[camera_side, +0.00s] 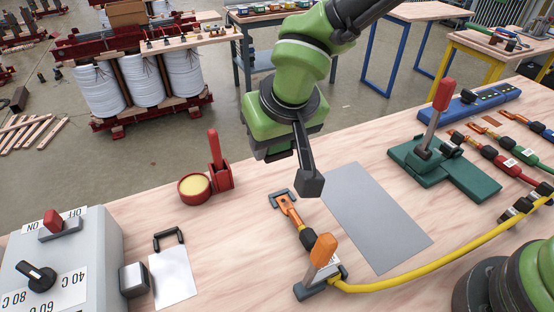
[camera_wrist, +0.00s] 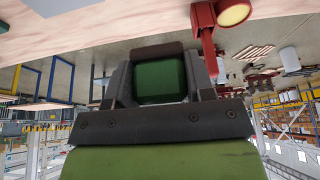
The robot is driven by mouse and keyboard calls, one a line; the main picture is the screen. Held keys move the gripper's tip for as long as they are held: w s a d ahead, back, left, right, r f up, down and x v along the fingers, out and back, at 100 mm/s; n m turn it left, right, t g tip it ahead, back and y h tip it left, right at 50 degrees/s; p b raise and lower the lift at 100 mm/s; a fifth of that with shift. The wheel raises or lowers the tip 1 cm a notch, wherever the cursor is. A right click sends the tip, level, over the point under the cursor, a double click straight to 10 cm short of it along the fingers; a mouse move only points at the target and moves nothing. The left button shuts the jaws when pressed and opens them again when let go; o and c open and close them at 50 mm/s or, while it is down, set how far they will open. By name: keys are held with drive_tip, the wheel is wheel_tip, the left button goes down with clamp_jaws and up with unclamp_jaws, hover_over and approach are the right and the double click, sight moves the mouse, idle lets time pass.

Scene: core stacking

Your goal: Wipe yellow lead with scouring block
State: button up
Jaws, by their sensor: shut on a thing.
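The yellow lead (camera_side: 440,271) lies across the bench at the front right. Its copper-orange end lug (camera_side: 288,208) and black sleeve (camera_side: 308,238) point to the back left, beside a toggle clamp with an orange handle (camera_side: 323,250). My gripper (camera_side: 310,184) is above the bench, just behind and above the lug, apart from it. In the wrist view, the scouring block (camera_wrist: 160,80), green with a dark brown edge, sits between the two dark fingers of my gripper (camera_wrist: 157,84). In the side view the fingers largely hide it.
A grey plate (camera_side: 375,215) lies right of the lead. A red-handled green clamp (camera_side: 430,150) stands behind it. A round pot of yellow paste (camera_side: 194,187) with a red holder (camera_side: 219,165) is at left. A switch box (camera_side: 65,262) and white card (camera_side: 174,275) are front left.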

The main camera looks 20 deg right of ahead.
sight(278, 158)
wheel_tip(278, 158, down, 12)
drive_tip(key=shift+r, duration=0.1)
drive_tip(key=shift+d+f, duration=0.25)
drive_tip(key=shift+f, duration=0.5)
drive_tip(key=shift+d, duration=1.7)
drive_tip(key=a, duration=0.4)
drive_tip(key=shift+r, duration=4)
